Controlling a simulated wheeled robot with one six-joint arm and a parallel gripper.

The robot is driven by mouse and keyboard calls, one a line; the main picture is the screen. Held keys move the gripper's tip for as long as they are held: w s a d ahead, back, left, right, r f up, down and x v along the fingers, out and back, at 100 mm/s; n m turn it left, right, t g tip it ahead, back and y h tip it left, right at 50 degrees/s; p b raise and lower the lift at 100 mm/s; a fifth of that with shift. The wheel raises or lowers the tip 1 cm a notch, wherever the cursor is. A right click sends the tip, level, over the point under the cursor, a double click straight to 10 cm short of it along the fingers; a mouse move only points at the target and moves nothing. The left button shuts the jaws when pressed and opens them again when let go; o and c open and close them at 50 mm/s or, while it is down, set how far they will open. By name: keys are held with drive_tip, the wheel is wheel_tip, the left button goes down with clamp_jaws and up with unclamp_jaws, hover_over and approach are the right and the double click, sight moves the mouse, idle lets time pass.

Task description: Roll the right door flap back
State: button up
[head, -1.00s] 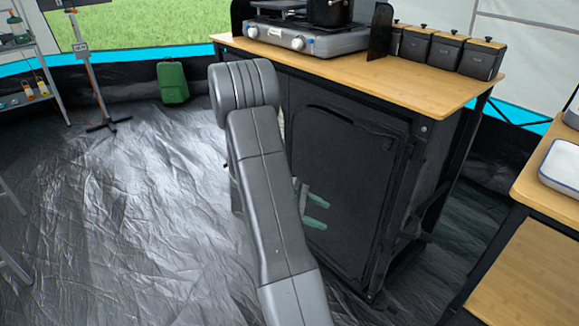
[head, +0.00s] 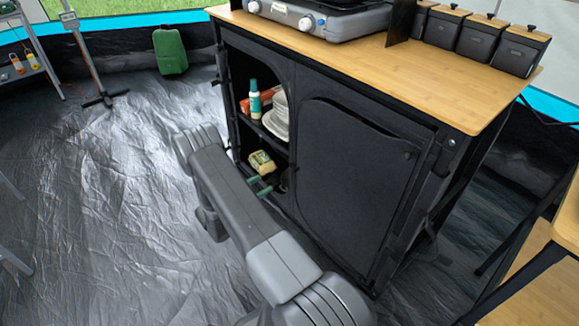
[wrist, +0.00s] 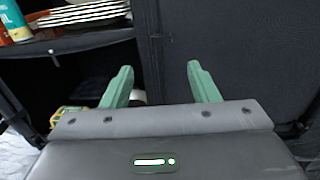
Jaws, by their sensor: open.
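The right door flap (head: 345,165) is a dark fabric panel on the front of the camping cabinet. It hangs down and covers the right compartment. A slightly slack, curved edge shows along its top. My gripper (head: 262,187) is low in front of the cabinet, near the divide between the open left compartment and the flap. In the wrist view, my gripper (wrist: 160,72) has its two green fingers apart with nothing visible between them. The dark flap (wrist: 240,50) fills the right of that view. I cannot tell whether a finger touches the fabric.
A stove (head: 320,18) and canisters (head: 508,48) stand on the wooden top (head: 440,85).

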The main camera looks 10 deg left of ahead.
sight(291, 168)
drive_tip(key=b+x, duration=0.2)
drive_tip(key=x, duration=1.1)
drive_tip(key=shift+d, duration=0.1)
clamp_jaws()
